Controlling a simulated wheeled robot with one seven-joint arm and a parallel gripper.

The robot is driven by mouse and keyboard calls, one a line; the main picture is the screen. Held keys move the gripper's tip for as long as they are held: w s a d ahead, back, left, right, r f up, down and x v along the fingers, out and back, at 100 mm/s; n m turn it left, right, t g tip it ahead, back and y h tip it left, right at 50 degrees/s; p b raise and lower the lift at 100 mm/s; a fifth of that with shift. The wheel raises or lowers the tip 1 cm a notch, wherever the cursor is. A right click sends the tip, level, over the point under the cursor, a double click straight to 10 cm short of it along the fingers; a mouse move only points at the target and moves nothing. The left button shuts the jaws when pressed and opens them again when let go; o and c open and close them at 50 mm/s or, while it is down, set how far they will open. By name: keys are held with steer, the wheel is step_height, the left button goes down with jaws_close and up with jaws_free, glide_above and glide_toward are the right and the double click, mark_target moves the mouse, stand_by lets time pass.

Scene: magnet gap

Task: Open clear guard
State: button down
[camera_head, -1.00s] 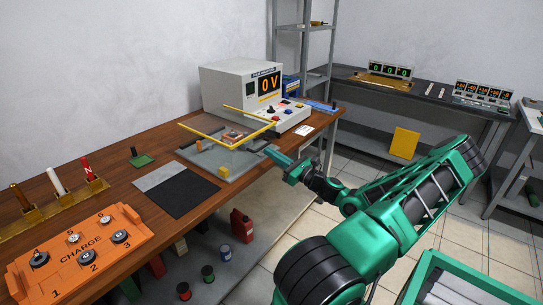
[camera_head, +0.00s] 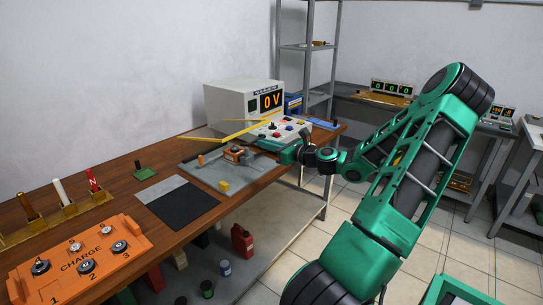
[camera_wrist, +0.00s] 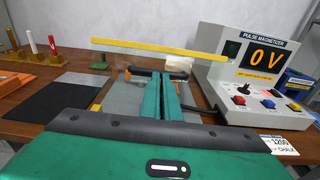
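The clear guard (camera_head: 245,131) shows mainly as thin yellow edge bars above a grey base plate on the wooden bench; its clear panel is hardly visible. In the wrist view one long yellow bar (camera_wrist: 160,49) runs across, beyond and above my fingertips. An orange and grey fixture (camera_head: 234,153) sits under the bars. My gripper (camera_head: 287,156) is at the right front edge of the base plate, low beside the guard. In the wrist view its teal fingers (camera_wrist: 161,75) lie close side by side with nothing seen between them. I cannot tell whether they touch the guard.
The pulse magnetizer (camera_head: 232,101), reading 0 V, stands behind and right of the guard. A small yellow block (camera_head: 224,185) is on the plate's front. A black mat (camera_head: 183,211), an orange charge box (camera_head: 80,258) and a rack with rods (camera_head: 58,220) are left.

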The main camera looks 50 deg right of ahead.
steer(key=w+a+r, duration=0.2)
steer(key=w+r, duration=1.9)
steer(key=w, duration=0.2)
steer(key=shift+r, duration=0.35)
steer(key=shift+w, duration=0.1)
